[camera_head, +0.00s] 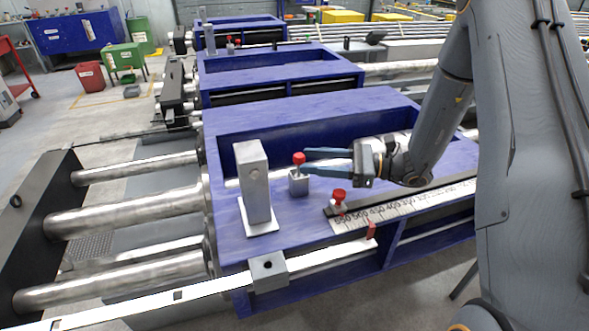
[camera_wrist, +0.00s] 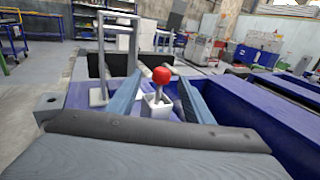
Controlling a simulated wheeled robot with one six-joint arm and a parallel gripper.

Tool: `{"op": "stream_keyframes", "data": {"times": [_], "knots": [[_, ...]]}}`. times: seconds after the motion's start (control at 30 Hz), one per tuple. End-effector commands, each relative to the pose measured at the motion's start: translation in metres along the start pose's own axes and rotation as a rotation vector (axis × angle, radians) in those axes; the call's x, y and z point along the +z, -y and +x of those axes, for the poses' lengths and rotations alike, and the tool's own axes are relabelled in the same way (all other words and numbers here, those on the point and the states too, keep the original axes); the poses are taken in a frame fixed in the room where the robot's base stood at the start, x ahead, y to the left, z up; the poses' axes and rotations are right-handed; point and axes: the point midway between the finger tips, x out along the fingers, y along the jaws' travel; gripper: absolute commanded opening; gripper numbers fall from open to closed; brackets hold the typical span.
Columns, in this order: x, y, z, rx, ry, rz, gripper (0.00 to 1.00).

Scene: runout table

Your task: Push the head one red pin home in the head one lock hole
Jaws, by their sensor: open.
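The red pin (camera_head: 299,158) has a round red head on a thin shaft and stands in a small grey holder block (camera_head: 299,184) on the blue table. My gripper (camera_head: 305,161) is open, its two fingers reaching in from the right to the pin. In the wrist view the red head (camera_wrist: 162,73) shows between the spread fingers (camera_wrist: 158,95), with a gap on each side. The lock hole (camera_head: 267,265) is a dark round opening in a grey block at the table's front edge, with no pin in it. That lock block (camera_wrist: 49,107) also shows at the left in the wrist view.
A tall grey post (camera_head: 252,182) on a white foot stands left of the holder. A second red knob (camera_head: 338,195) sits on the scale rail (camera_head: 400,207). A long flat bar (camera_head: 120,302) runs at the lock block. Bare blue tabletop (camera_head: 300,222) lies between holder and lock block.

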Motion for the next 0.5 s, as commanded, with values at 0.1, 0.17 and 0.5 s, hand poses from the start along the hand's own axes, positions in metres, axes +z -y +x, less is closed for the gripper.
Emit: {"op": "stream_keyframes", "data": {"times": [0.1,0.17,0.5], "knots": [[0.001,0.002,0.008,-0.006,0.023,0.011,0.47],[0.001,0.001,0.014,-0.006,0.024,0.012,0.47],[0.005,0.002,0.054,-0.003,0.020,0.012,0.47]]}}
